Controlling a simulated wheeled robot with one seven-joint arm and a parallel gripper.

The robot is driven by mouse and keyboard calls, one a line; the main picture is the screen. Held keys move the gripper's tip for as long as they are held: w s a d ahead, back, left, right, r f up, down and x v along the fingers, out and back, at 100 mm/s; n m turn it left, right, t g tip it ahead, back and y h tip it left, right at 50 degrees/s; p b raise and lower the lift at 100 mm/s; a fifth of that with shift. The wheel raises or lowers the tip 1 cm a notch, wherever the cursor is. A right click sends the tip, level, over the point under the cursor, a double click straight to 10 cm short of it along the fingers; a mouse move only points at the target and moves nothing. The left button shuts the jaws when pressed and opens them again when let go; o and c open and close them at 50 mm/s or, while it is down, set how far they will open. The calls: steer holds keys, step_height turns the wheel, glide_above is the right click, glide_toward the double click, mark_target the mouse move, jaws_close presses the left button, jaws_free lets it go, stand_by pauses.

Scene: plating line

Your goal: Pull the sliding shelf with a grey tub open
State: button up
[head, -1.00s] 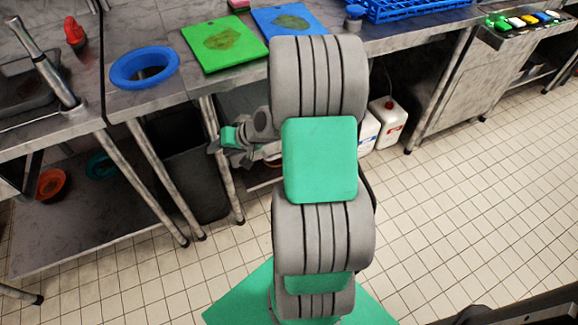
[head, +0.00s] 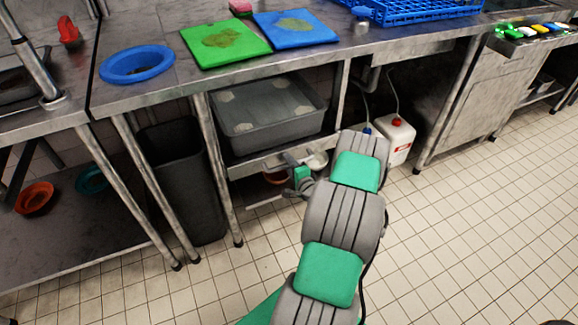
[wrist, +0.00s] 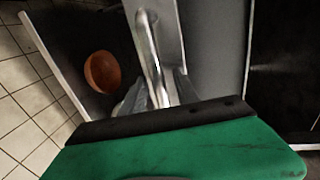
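The grey tub (head: 268,122) sits on the sliding shelf under the counter, between the counter legs. The shelf's metal front (head: 250,166) shows just below it, partly hidden by my arm. My gripper (head: 298,166) is at that front. In the wrist view a bent metal bar handle (wrist: 151,55) runs down between the two grey fingertips of my gripper (wrist: 159,92). One finger lies on each side of the bar. I cannot tell whether they press on it.
A black bin (head: 183,180) stands left of the shelf. White canisters (head: 397,140) stand to the right. An orange-brown bowl (wrist: 102,72) is lower down. The counter edge (head: 230,84) overhangs the shelf. The tiled floor in front is clear.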

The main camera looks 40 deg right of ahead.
steer(key=shift+c, duration=0.5)
jaws_close()
stand_by(0.9)
